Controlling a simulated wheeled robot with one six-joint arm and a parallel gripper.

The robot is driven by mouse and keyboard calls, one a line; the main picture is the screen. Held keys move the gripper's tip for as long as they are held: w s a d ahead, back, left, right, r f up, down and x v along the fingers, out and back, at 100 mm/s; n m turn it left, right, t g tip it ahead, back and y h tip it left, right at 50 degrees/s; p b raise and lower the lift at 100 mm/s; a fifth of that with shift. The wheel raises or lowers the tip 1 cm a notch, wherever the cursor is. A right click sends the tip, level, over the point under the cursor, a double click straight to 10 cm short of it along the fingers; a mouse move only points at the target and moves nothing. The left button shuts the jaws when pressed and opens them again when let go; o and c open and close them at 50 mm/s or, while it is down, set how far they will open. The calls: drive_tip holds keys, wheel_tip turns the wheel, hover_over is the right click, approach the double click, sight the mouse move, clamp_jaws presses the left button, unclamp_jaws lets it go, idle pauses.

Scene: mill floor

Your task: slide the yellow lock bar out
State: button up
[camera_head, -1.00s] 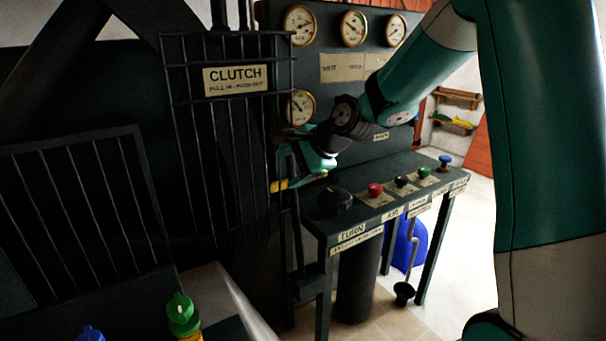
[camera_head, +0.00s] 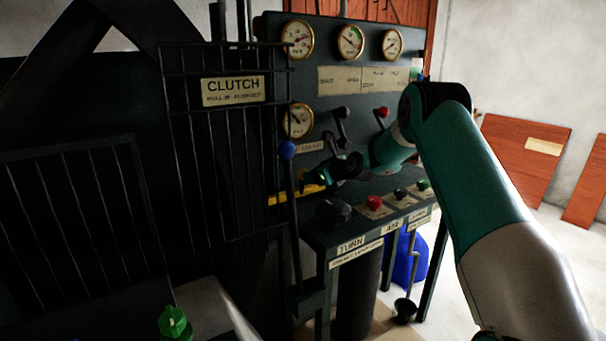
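The yellow lock bar (camera_head: 280,199) shows as a short yellow strip behind the upright clutch lever (camera_head: 292,195), left of the control desk. More yellow shows to the right of the lever, beside my gripper (camera_head: 311,181). My gripper is dark and small in view, coming from the right over the desk. It is at the right end of the yellow, but I cannot tell whether it touches or grips it. Its fingers are too dark and small to show open or shut. The lever has a blue knob (camera_head: 287,150) on top.
A barred guard with a CLUTCH sign (camera_head: 233,90) stands at left. The desk (camera_head: 335,238) carries a black knob (camera_head: 334,211), a red button (camera_head: 375,202) and other buttons. A gauge panel (camera_head: 340,75) with small levers stands behind. Open floor lies at right.

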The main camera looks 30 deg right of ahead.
drive_tip(key=x, duration=0.7)
drive_tip(key=shift+w+f, duration=0.1)
drive_tip(key=shift+w, duration=0.25)
